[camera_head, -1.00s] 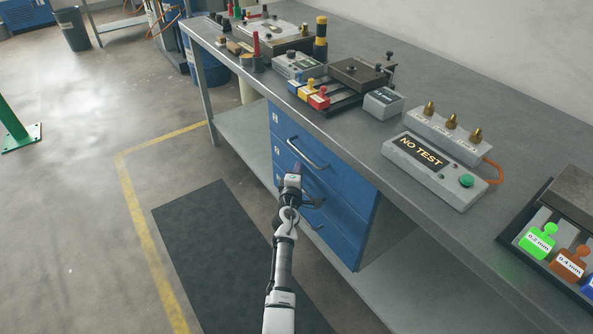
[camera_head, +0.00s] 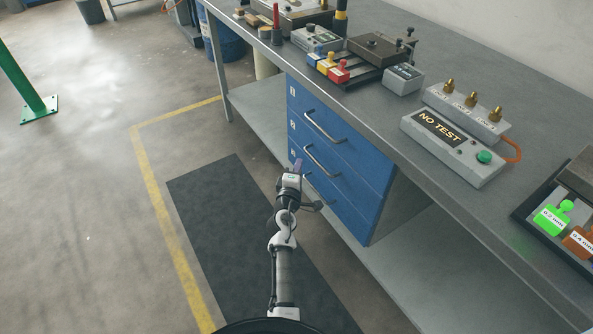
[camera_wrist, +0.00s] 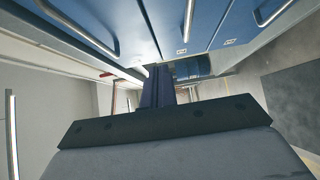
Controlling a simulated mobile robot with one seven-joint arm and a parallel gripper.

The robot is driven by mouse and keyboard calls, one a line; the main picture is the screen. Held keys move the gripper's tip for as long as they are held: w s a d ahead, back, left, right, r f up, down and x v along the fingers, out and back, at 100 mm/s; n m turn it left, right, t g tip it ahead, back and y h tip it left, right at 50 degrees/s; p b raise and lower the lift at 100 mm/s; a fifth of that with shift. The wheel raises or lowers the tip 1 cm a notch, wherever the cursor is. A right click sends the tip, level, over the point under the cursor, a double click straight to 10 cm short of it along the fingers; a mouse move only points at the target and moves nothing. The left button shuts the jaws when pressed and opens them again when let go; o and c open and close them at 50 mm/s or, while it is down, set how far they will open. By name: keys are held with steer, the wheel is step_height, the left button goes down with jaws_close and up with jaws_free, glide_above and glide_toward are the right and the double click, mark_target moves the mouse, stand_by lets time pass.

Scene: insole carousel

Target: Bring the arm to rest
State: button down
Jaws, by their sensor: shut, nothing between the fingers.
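My arm stretches forward from the bottom of the head view, above the dark floor mat (camera_head: 215,215). My gripper (camera_head: 298,165) is at its far end, in front of the blue drawer cabinet (camera_head: 335,165) and below the bench top. The fingers are shut with nothing between them. In the wrist view, the shut fingers (camera_wrist: 158,88) point away from the camera, and the blue drawer fronts (camera_wrist: 185,22) with their handles show close by. I cannot tell the exact gap between my gripper and the drawers.
The grey bench top (camera_head: 395,120) runs along the right. On it stand a grey box reading NO TEST (camera_head: 450,148), a dark-topped fixture (camera_head: 378,48) and a rack with a green 0.2 mm block (camera_head: 552,217). Open floor lies left, with a green post (camera_head: 22,85).

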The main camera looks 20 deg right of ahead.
steer(key=shift+s+a, duration=0.35)
steer(key=shift+s, duration=0.2)
